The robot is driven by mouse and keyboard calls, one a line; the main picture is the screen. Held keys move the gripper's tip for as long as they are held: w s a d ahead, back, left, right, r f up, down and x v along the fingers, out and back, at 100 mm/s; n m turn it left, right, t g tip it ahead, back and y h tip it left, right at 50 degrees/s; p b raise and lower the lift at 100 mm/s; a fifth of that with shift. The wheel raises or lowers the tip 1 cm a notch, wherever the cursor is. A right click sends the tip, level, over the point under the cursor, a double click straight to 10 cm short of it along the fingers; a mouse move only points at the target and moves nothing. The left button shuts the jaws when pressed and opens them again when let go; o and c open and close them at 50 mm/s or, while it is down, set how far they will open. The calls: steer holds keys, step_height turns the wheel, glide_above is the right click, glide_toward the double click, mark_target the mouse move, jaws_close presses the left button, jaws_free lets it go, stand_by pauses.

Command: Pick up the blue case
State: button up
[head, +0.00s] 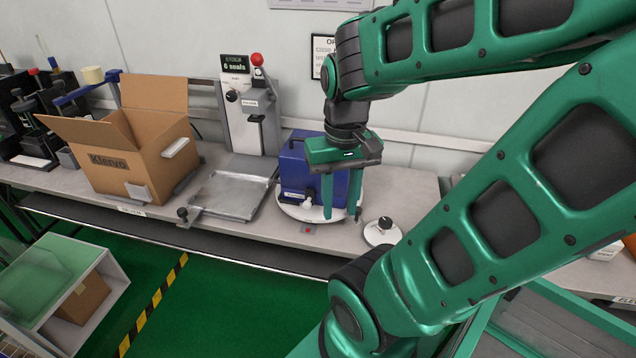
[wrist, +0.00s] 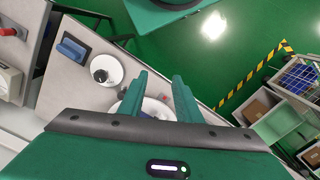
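The blue case (head: 296,165) stands upright on a round white plate (head: 293,211) on the bench in the head view. A small black-and-white fitting shows low on its front. My gripper (head: 341,210) points down in front of the case's right part, with its two green fingers apart and blue showing between them. I cannot tell whether the fingers touch the case. In the wrist view my gripper (wrist: 158,75) is open, with part of the white plate (wrist: 156,107) between and beyond the fingers. The case is mostly hidden there by the gripper body.
A knob on a white round base (head: 382,231) stands right of the case. A metal platform (head: 232,195) and a grey press (head: 247,115) are to the left, then an open cardboard box (head: 150,160). The wrist view shows a blue block (wrist: 73,48) on the bench.

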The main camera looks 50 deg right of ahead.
steer(key=w+d+r+n, duration=0.6)
steer(key=w+d+r, duration=0.1)
steer(key=w, duration=0.2)
steer(key=w+d+r+n, duration=0.6)
steer(key=w+d, duration=0.1)
steer(key=w, duration=0.3)
steer(key=shift+n, duration=0.3)
steer(key=f, duration=1)
steer(key=shift+w+a+f, duration=0.15)
steer(key=shift+a+f, duration=0.05)
steer(key=shift+a, duration=0.1)
jaws_close()
